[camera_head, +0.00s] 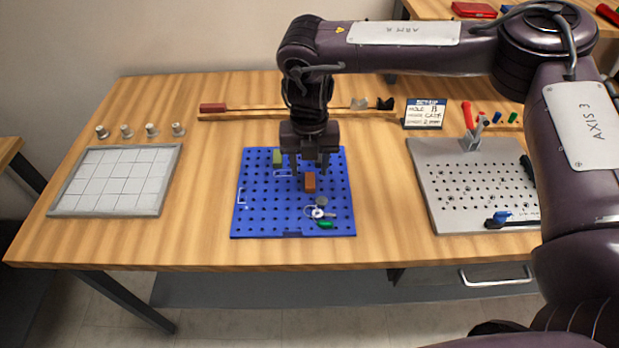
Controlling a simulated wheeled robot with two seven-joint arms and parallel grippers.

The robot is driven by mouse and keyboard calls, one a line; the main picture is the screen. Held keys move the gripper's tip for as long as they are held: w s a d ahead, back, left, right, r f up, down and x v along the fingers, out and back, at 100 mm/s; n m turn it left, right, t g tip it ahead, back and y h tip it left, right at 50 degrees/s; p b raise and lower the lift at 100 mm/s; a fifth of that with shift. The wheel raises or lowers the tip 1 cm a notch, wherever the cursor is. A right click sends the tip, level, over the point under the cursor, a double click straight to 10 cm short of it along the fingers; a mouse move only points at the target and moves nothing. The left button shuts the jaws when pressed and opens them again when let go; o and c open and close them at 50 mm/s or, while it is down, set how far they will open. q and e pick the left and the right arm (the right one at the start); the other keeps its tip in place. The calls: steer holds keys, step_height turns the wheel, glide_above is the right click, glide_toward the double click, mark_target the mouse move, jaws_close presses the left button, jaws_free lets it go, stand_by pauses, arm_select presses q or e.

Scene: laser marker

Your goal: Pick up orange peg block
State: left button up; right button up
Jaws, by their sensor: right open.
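The orange peg block (310,182) stands upright on the blue perforated board (262,215), a little right of the board's middle. My right gripper (308,170) points down over the upper part of the board, with its open fingers just above or behind the block. I cannot tell whether a finger touches the block. My left gripper does not show.
Small metal parts (318,212) and a green piece (325,225) lie on the board's lower right. A white gridded plate (120,178) is at left, a grey perforated plate (450,215) at right. A label stand (424,114) and a long bar (270,109) are behind.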

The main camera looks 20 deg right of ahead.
step_height(320, 180, down, 4)
steer(key=shift+w+d+r+p, duration=0.1)
steer(key=shift+p, duration=0.3)
jaws_close()
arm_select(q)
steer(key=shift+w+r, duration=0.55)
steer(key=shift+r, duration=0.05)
arm_select(e)
steer(key=shift+r, duration=0.45)
step_height(320, 180, up, 7)
steer(key=shift+r+b, duration=0.1)
steer(key=shift+b, duration=0.6)
arm_select(q)
steer(key=shift+p, duration=0.7)
arm_select(e)
step_height(320, 180, up, 12)
glide_above(310, 180)
